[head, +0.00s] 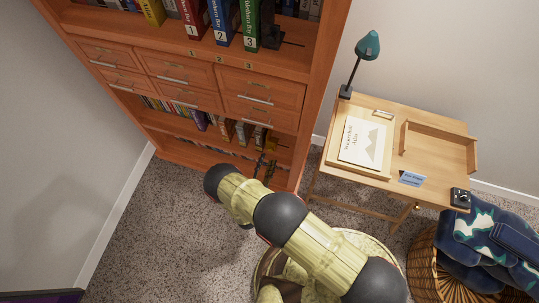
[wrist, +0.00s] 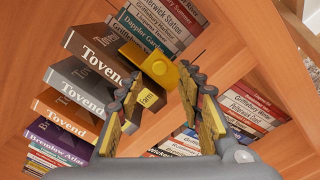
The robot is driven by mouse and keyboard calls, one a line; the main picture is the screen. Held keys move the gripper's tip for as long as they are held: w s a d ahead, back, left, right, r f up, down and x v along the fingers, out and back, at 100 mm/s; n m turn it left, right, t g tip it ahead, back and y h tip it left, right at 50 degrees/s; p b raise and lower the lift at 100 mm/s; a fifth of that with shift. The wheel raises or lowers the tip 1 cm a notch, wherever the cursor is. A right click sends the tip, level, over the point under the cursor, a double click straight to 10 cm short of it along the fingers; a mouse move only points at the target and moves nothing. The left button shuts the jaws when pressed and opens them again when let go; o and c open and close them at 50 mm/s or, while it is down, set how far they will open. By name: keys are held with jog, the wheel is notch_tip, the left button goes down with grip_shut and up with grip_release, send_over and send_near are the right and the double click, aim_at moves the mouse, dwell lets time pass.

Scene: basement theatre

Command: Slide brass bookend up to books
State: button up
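The brass bookend (wrist: 154,66) is a yellow metal piece with a round mark on its face. In the wrist view it stands just beyond my fingertips, by the dark brown "Tovend" book (wrist: 95,52). I cannot tell whether it touches the books. It shows small on a lower bookcase shelf in the head view (head: 271,144). The row of books runs down the left of the wrist view, with a grey "Tovend" book (wrist: 80,85) among them. My gripper (wrist: 160,78) is open, its fingers apart and nothing between them. It also shows near the low shelf in the head view (head: 263,166).
The wooden bookcase (head: 135,92) encloses the shelf, with panels close around my gripper. More books (wrist: 258,108) stand on another shelf at right. A desk (head: 340,168) with a lamp (head: 368,46) stands right of the bookcase. Carpet (head: 150,220) is clear at left.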

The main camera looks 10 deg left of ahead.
aim_at(271, 151)
jog(key=shift+w+d+b, duration=0.2)
jog(key=shift+w+b, duration=0.15)
jog(key=shift+w, duration=1.75)
grip_shut()
